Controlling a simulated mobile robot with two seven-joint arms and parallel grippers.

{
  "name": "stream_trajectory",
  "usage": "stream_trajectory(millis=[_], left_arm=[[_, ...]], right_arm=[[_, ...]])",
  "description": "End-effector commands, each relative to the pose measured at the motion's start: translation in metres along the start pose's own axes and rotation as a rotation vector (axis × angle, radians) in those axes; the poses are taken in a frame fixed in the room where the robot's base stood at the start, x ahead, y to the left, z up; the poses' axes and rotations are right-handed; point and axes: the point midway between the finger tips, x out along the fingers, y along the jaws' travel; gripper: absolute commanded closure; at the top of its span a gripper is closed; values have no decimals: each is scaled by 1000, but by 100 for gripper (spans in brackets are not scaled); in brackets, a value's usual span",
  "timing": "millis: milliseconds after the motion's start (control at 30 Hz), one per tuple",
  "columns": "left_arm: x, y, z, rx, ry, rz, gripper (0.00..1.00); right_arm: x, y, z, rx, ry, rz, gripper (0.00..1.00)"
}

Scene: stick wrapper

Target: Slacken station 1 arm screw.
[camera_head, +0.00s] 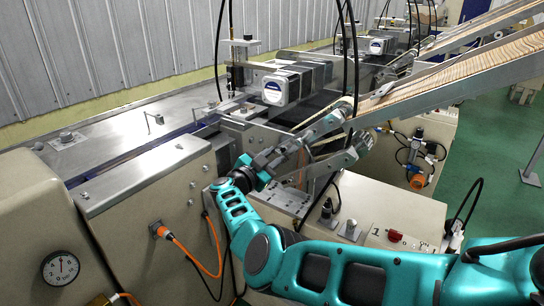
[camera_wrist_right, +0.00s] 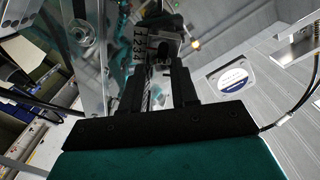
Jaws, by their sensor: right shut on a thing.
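My right gripper (camera_head: 300,143) reaches the metal arm (camera_head: 325,124) of the nearest station, below the white-labelled motor box (camera_head: 276,88). Its jaws are shut on a small part there. The station 1 arm screw cannot be made out clearly in the head view, as the gripper and the arm's plates cover that spot. In the right wrist view the two black fingers (camera_wrist_right: 160,75) point up at a small dark part (camera_wrist_right: 166,46) beside printed digits. I cannot tell from its shape whether this is the screw. My left gripper is not in view.
An inclined chute (camera_head: 455,75) with wooden sticks rises to the right of the station. A red button (camera_head: 395,235) sits on the front panel. Orange cables (camera_head: 190,250) hang at the front, and a black cable (camera_head: 350,65) runs close above the gripper. A second, similar station stands behind.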

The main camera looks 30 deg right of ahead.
Motion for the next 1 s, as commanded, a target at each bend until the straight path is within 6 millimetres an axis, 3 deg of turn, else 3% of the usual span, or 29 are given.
stream_trajectory(millis=[733,767,1000], left_arm=[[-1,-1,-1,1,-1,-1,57],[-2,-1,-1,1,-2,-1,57],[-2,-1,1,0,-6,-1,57]], right_arm=[[1,0,-1,-90,2,0,100],[1,0,-1,-90,2,0,70],[0,0,-1,-89,1,0,47]])
